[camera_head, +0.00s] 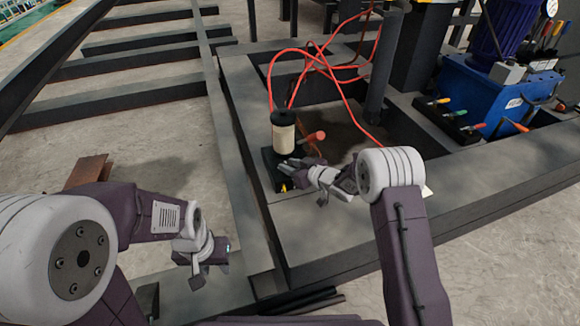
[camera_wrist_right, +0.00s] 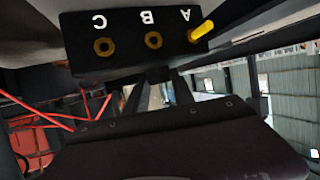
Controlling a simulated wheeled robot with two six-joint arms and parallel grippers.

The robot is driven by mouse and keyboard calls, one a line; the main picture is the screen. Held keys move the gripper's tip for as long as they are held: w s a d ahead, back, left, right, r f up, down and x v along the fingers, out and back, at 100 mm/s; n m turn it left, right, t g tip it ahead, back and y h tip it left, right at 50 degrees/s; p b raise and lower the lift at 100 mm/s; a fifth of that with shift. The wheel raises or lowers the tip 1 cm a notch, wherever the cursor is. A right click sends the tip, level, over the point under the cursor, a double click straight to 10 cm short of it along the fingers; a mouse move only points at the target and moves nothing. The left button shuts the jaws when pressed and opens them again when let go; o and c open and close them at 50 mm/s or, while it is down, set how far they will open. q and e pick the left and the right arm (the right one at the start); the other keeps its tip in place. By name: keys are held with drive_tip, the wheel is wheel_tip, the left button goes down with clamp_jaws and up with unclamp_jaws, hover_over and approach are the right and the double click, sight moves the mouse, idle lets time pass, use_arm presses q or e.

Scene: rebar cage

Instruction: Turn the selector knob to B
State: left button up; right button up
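A black selector box (camera_wrist_right: 120,62) fills the top of the right wrist view, with the letters C, B and A upside down and brass-coloured round fittings beneath them. A yellow peg-like part (camera_wrist_right: 201,31) sticks out beside the A, at the right end of the row. In the head view the black box (camera_head: 268,165) stands on the grey beam, with a small yellow mark at its near end. My right gripper (camera_head: 285,166) is right at this box; its dark fingers are close to the box face, and whether they touch is unclear. My left gripper (camera_head: 200,277) hangs low, away from the box.
A beige cylinder (camera_head: 284,138) with a black cap and red hoses (camera_head: 309,62) stands behind the box, with a red-handled part (camera_head: 312,137) beside it. A blue hydraulic unit (camera_head: 490,92) is at the right. The near beam top (camera_head: 325,237) is clear.

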clamp_jaws()
drive_tip(key=shift+a+m+t+h+b, duration=0.15)
drive_tip(key=shift+m+t+h+b, duration=0.35)
drive_tip(key=shift+m+t+h, duration=0.15)
drive_tip(key=shift+s+m+t+h, duration=0.1)
drive_tip(key=shift+m+t+h, duration=0.15)
drive_tip(key=shift+m+h, duration=0.35)
drive_tip(key=o, duration=0.9)
unclamp_jaws()
drive_tip(key=shift+c, duration=0.2)
